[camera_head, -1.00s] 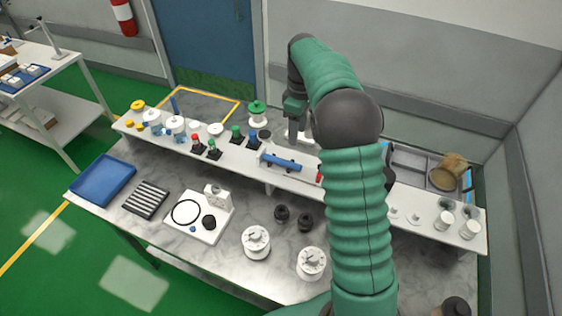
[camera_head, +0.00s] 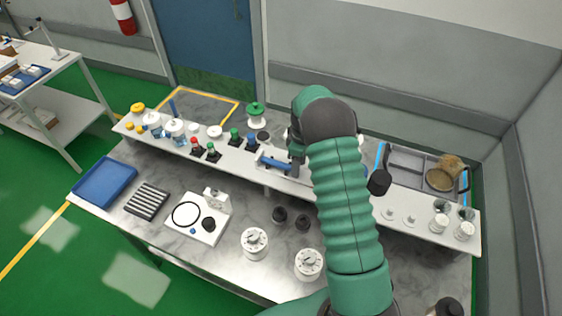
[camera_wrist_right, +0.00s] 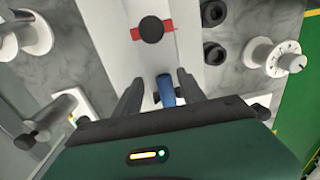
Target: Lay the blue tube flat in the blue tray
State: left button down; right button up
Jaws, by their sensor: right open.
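The blue tube (camera_head: 274,163) lies on the raised white shelf near the middle of the bench, its right part hidden by my right arm. My right gripper (camera_head: 294,170) is down at the tube's right part. In the right wrist view the tube (camera_wrist_right: 165,90) shows between the two open fingers of the right gripper (camera_wrist_right: 160,88), with gaps on both sides. The blue tray (camera_head: 104,183) is flat and empty at the bench's left end. My left gripper is not in view.
A black grille (camera_head: 147,199) and a white board (camera_head: 198,218) with a black ring lie right of the tray. White dial units (camera_head: 254,243) stand in front. Coloured knobs (camera_head: 196,146) and jars line the shelf left of the tube. A grey bin (camera_head: 407,165) stands right.

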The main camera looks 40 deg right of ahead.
jog(key=shift+f, duration=0.4)
jog(key=shift+a, duration=0.15)
jog(key=shift+a+r, duration=0.2)
jog(key=shift+a, duration=0.15)
jog(key=c, duration=0.9)
grip_shut()
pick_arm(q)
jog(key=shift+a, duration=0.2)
pick_arm(e)
jog(key=shift+d+f, duration=0.1)
jog(key=shift+d, duration=0.25)
